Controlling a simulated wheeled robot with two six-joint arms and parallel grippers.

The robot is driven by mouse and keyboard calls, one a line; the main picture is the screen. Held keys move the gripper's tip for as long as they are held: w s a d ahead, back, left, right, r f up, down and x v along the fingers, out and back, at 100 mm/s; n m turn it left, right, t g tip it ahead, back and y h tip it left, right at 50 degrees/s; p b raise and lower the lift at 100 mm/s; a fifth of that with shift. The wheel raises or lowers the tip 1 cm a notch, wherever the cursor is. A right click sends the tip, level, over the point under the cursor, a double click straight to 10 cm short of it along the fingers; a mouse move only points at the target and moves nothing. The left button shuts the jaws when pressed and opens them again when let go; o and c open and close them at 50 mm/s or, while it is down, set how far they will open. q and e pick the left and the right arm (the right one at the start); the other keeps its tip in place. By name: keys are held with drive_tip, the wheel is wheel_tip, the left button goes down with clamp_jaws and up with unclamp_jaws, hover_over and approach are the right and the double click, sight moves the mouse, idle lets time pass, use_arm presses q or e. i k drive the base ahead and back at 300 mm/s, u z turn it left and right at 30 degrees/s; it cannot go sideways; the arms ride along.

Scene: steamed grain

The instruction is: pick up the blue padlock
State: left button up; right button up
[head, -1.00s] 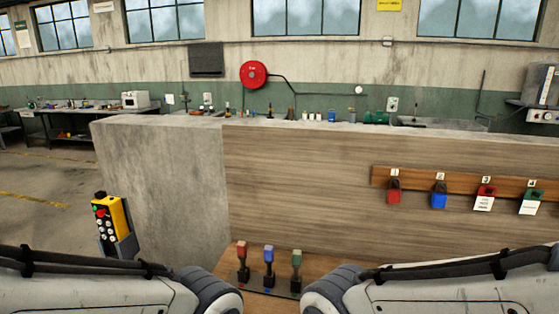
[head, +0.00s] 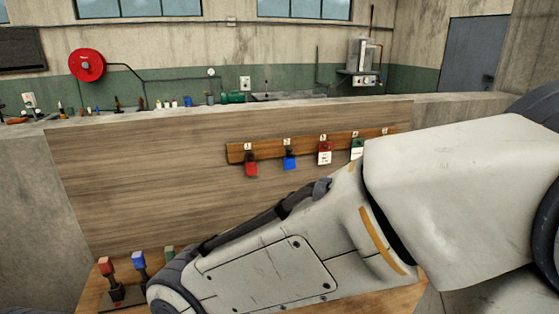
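The blue padlock (head: 290,162) hangs under label 2 on a brown wooden rail (head: 266,150) fixed to the wood-faced wall. A red padlock (head: 251,169) hangs to its left under label 1. My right arm reaches across the lower right of the head view, below the blue padlock and not covering it. Neither gripper shows in this view.
A red and white tag (head: 324,153) and a green and white tag (head: 357,149) hang right of the padlocks. Red (head: 106,266), blue (head: 138,260) and green (head: 169,252) topped levers stand at lower left, the green one partly hidden by my arm.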

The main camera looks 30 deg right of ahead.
sight(289, 162)
drive_tip(key=u, duration=0.05)
drive_tip(key=k, duration=0.5)
drive_tip(key=z, duration=2)
drive_tip(key=i, duration=1.1)
drive_tip(key=u, duration=1)
